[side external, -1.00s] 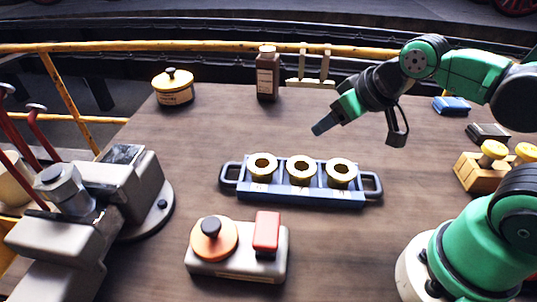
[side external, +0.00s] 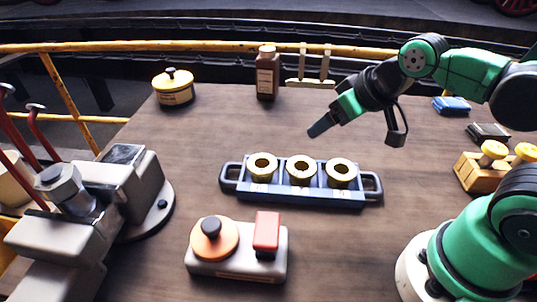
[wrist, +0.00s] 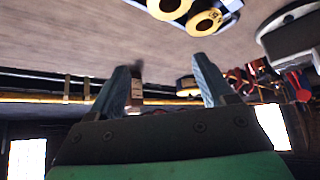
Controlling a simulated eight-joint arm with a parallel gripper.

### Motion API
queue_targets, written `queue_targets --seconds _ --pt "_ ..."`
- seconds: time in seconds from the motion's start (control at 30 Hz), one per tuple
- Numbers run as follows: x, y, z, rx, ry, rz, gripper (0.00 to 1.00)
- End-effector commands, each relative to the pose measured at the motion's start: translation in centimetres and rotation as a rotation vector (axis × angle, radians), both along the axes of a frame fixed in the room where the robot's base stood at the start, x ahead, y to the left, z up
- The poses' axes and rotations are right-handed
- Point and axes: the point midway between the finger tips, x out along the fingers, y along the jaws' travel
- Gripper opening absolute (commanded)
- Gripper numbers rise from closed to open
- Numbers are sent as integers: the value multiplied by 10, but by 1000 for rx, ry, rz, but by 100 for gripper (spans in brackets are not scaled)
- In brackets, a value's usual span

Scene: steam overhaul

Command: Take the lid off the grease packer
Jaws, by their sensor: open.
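A round yellow tin (side external: 174,93) with a label stands at the back left of the table. Its lid (side external: 174,78) is on and has a black knob (side external: 170,70). I cannot read the label. The tin also shows, small, between my fingers in the wrist view (wrist: 188,87). My gripper (side external: 319,127) is above the table behind the blue tray, well to the right of the tin and apart from it. In the wrist view my gripper (wrist: 164,84) has its two fingers spread with nothing held between them.
A blue tray (side external: 300,199) with brass rings is at mid-table. A brown bottle (side external: 267,76) stands at the back edge, right of the tin. A grey box with orange disc and red block (side external: 237,262) is in front. A grey machine (side external: 120,190) stands left. Bare table lies between tin and tray.

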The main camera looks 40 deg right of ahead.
Motion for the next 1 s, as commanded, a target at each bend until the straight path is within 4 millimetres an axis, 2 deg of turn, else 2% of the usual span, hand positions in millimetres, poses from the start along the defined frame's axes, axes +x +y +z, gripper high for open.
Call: queue_targets --seconds 0.07,0.17,0.37,0.5,0.6,0.77,1.0 --pt "4 9 2 5 20 23 75" --pt "11 34 6 17 82 82 75" --pt "22 117 4 7 275 238 75" --pt "17 174 -6 -37 390 319 75" --pt "9 202 -14 -69 445 357 75" --pt "1 224 -23 -98 486 380 75" --pt "4 226 -48 -100 490 381 75"
